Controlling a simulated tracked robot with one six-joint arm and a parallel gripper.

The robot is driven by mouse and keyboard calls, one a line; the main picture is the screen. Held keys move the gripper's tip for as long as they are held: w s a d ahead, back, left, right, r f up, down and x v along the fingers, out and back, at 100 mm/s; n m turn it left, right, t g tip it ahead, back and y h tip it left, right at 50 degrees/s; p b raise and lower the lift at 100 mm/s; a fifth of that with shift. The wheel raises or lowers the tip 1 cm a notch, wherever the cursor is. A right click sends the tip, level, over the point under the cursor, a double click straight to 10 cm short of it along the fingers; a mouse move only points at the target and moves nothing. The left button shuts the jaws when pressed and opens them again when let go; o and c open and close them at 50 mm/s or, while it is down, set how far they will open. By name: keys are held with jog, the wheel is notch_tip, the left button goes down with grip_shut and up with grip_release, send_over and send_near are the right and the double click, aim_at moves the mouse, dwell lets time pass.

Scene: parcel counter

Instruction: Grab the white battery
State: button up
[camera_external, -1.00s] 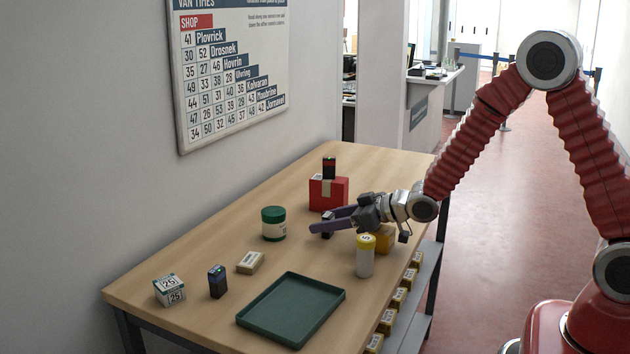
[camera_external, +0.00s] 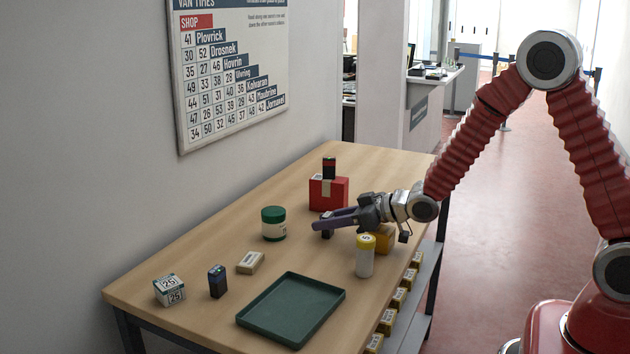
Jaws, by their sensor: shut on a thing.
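A small white or cream block with a dark label, which looks like the white battery (camera_external: 250,262), lies on the table left of the middle, apart from my gripper. My gripper (camera_external: 322,225) is low over the table, reaching in from the right, with its purple fingers shut on a small dark battery (camera_external: 327,233). The fingers hide the upper part of that dark battery. I cannot tell whether it touches the table. Another dark battery (camera_external: 217,282) stands upright at the front left, and one more dark battery (camera_external: 329,168) stands on the red box (camera_external: 318,192).
A green-lidded jar (camera_external: 273,224) stands left of my gripper. A green tray (camera_external: 291,310) lies empty at the front, beside a white-and-green cube (camera_external: 169,290).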

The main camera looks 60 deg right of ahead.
aim_at(328, 215)
jog(key=shift+c, duration=1.3)
notch_tip(328, 215, up, 10)
